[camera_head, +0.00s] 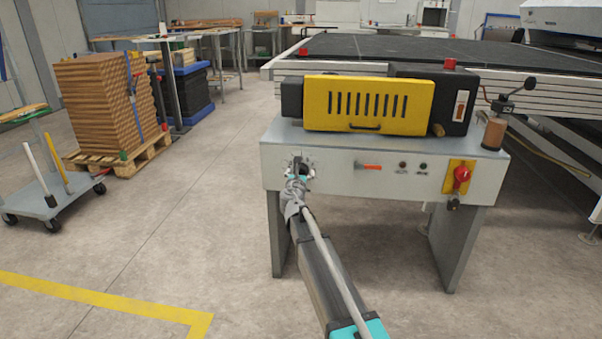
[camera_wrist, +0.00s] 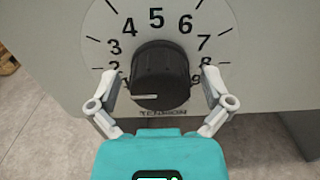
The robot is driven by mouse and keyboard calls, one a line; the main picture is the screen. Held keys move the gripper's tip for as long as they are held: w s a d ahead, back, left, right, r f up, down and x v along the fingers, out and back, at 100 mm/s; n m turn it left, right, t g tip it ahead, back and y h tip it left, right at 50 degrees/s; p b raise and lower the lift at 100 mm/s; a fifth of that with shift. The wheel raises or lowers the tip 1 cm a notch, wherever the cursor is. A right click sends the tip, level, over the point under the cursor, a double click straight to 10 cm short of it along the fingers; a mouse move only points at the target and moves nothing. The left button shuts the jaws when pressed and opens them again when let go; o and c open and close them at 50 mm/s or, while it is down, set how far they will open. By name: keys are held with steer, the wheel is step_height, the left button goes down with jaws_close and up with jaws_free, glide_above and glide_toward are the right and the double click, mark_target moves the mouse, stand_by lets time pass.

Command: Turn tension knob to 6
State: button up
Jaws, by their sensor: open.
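The black tension knob (camera_wrist: 161,72) sits in the middle of a pale dial (camera_wrist: 205,28) in the wrist view. Numbers 2 to 9 show around it, with 5 at the top and 6 just right of the top. A white mark on the knob's lower front runs toward the left, near no number that I can read. The word TENSION is partly visible below. My gripper (camera_wrist: 160,79) is open, with one finger on each side of the knob and a gap on both sides. In the head view my gripper (camera_head: 296,178) is at the machine's front left, largely covering the dial.
The roller coater's grey front panel (camera_head: 335,174) also carries an orange-red handle (camera_head: 368,166), small buttons (camera_head: 402,165) and a red switch (camera_head: 461,175) on the right. A yellow guard (camera_head: 368,105) stands above.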

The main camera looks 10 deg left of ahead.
steer(key=shift+w, duration=0.1)
steer(key=c, duration=1)
steer(key=shift+c, duration=0.2)
steer(key=shift+m, duration=0.3)
